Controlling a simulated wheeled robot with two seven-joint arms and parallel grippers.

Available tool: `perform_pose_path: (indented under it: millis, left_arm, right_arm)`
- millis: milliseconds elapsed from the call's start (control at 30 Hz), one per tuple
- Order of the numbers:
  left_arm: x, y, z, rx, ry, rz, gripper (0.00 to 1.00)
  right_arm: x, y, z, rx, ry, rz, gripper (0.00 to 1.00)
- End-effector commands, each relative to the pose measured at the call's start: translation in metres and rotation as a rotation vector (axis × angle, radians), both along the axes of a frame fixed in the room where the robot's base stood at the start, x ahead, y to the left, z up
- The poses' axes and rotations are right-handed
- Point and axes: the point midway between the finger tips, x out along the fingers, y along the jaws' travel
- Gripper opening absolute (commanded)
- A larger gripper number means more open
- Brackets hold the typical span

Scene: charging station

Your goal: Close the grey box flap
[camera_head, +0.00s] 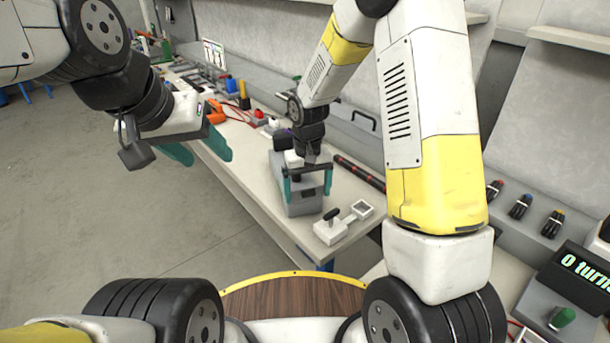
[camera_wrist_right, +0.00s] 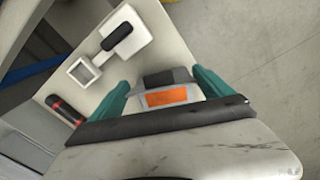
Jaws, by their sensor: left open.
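The grey box (camera_head: 303,203) stands on the bench in the middle of the head view. My right gripper (camera_head: 307,189) is over its top, pointing down, with its teal fingers spread apart. In the right wrist view, part of the grey box with an orange patch (camera_wrist_right: 166,97) shows between the spread fingers of my right gripper (camera_wrist_right: 160,85); I cannot tell whether they touch it. The flap is not clearly distinguishable, and my gripper hides part of the box top. My left gripper (camera_head: 198,148) is open and empty, in the air left of the bench.
A white block with a black lever (camera_head: 331,228) and a small square-topped block (camera_head: 361,209) sit right of the box. A black and red bar (camera_head: 360,172) lies behind. Tools, including an orange one (camera_head: 214,111), crowd the far bench.

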Motion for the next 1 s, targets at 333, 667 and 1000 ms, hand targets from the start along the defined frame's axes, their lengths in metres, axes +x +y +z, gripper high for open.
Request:
perform_pose_path:
  millis: [333,667,1000]
  left_arm:
    - [0.0,0.0,0.0,0.0,0.0,0.0,0.54]
    - [0.0,0.0,0.0,0.0,0.0,0.0,0.54]
    - [0.0,0.0,0.0,0.0,0.0,0.0,0.54]
  right_arm:
    - [0.001,0.0,0.0,-0.004,0.018,0.001,0.5]
    - [0.012,0.003,0.001,-0.044,0.186,-0.001,0.5]
    - [0.024,0.006,0.001,-0.102,0.429,0.0,0.5]
